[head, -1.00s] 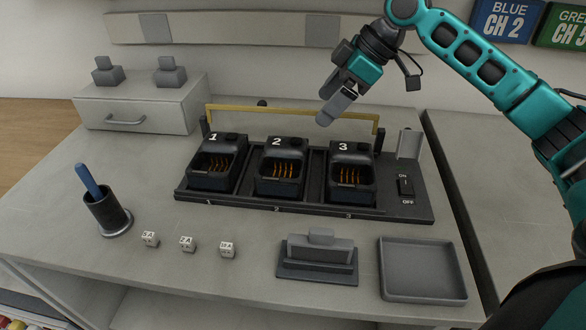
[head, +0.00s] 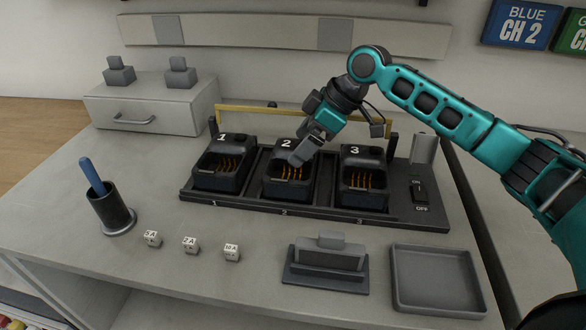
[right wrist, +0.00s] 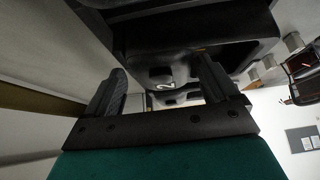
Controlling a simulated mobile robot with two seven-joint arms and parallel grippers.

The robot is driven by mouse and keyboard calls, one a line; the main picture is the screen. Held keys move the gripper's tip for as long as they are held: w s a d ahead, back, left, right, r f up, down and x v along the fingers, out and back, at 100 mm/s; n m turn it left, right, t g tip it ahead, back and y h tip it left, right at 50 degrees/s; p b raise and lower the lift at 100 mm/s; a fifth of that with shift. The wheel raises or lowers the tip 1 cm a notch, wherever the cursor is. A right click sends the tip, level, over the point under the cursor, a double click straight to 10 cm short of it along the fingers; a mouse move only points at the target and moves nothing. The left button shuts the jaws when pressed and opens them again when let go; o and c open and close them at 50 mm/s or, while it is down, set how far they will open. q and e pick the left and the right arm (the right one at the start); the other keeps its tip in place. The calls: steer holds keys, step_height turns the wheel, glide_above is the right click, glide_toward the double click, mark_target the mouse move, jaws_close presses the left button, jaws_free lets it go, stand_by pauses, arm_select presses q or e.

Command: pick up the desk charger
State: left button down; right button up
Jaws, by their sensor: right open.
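Three black desk chargers numbered 1 (head: 220,165), 2 (head: 286,178) and 3 (head: 363,180) sit side by side in a black rack (head: 330,212). Each has an open pocket with copper-coloured contacts. My right gripper (head: 302,154) is over charger 2, tilted down, and partly hides its top right side. The gripper is open and empty. I cannot tell whether a finger touches the charger. My left gripper is not in view.
A yellow bar (head: 245,114) runs behind the chargers. An on/off switch (head: 419,191) is at the rack's right end. In front are small cubes (head: 190,245), a grey block on a base (head: 326,260) and an empty tray (head: 437,305). A cup with a blue stick (head: 112,213) stands left.

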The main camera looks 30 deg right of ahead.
steer(key=shift+x, duration=0.9)
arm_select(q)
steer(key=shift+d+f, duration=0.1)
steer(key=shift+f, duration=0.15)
arm_select(e)
steer(key=shift+r, duration=0.1)
steer(key=c, duration=0.9)
